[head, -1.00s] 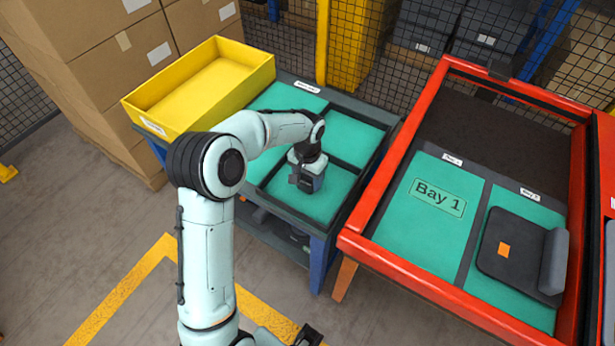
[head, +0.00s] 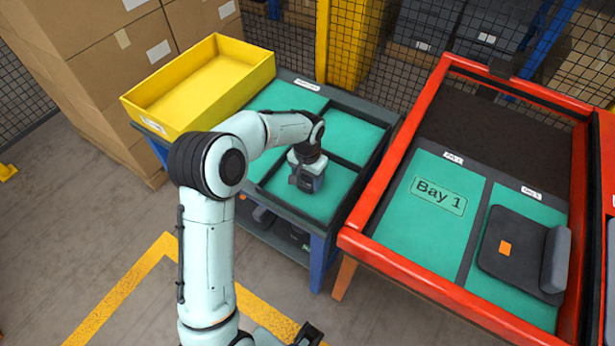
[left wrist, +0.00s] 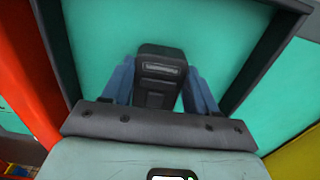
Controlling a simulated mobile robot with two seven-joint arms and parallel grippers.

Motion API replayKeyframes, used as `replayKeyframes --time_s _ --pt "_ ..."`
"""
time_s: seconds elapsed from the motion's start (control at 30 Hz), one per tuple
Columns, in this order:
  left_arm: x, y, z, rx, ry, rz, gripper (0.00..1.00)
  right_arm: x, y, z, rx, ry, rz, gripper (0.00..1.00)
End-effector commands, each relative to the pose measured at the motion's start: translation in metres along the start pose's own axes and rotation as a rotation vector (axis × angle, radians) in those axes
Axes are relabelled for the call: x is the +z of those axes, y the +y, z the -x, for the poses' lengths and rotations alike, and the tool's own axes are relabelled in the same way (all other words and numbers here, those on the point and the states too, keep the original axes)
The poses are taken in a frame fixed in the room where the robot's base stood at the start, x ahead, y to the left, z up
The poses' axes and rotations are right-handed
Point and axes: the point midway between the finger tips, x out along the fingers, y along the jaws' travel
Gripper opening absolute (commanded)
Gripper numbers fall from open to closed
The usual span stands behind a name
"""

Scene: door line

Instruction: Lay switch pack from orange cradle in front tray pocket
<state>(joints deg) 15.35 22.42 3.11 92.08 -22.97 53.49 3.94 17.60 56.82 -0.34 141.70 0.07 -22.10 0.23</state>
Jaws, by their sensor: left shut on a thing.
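My left gripper (head: 308,184) points down over the front teal pocket (head: 327,203) of the dark grey tray. In the left wrist view its two blue fingers (left wrist: 158,88) are shut on the dark switch pack (left wrist: 157,68), one on each side. The pack has a pale slot-like mark on its face. In the head view the gripper mostly hides the pack, and I cannot tell whether it touches the pocket floor. A dark part at the bottom edge may be my right gripper (head: 306,336); its jaws are unclear. I cannot make out an orange cradle.
A yellow bin (head: 205,85) stands behind the tray at left. Dark dividers (head: 345,162) separate the teal pockets. To the right is a red-framed station (head: 357,212) with a Bay 1 panel (head: 437,200) and a black pad (head: 512,248) with an orange label.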

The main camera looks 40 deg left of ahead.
Motion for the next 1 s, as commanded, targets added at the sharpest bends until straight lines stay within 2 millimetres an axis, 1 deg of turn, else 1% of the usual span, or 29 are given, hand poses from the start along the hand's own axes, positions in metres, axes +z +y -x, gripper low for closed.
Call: replayKeyframes --time_s 0.03,0.1,0.37,0.47,0.57,0.67,0.9,1.0 --pt "0.000 0.000 0.000 0.000 0.001 0.000 0.68 0.000 0.000 0.000 0.000 0.000 0.000 0.43" --pt "0.000 0.000 0.000 0.000 0.001 0.000 0.88 0.000 0.000 0.000 0.000 0.000 0.000 0.43" --pt "0.000 0.000 0.000 0.000 0.000 0.000 0.88 0.000 0.000 0.000 0.000 0.000 0.000 0.43" --pt "-0.001 0.000 0.004 0.000 0.002 0.000 0.88 0.000 0.000 0.000 0.000 0.000 0.000 0.43" --pt "-0.001 0.000 0.016 0.000 0.003 0.000 0.88 0.000 -0.001 0.001 0.000 0.001 0.000 0.43" --pt "-0.002 0.000 0.036 0.000 0.006 -0.001 0.88 -0.001 -0.001 0.003 0.000 0.001 0.000 0.43" --pt "-0.002 0.000 0.092 0.000 0.006 0.000 0.88 -0.002 -0.004 0.009 -0.001 0.004 0.002 0.43" --pt "-0.001 0.000 0.110 0.000 0.004 0.000 0.88 -0.002 -0.005 0.011 -0.002 0.005 0.002 0.43"
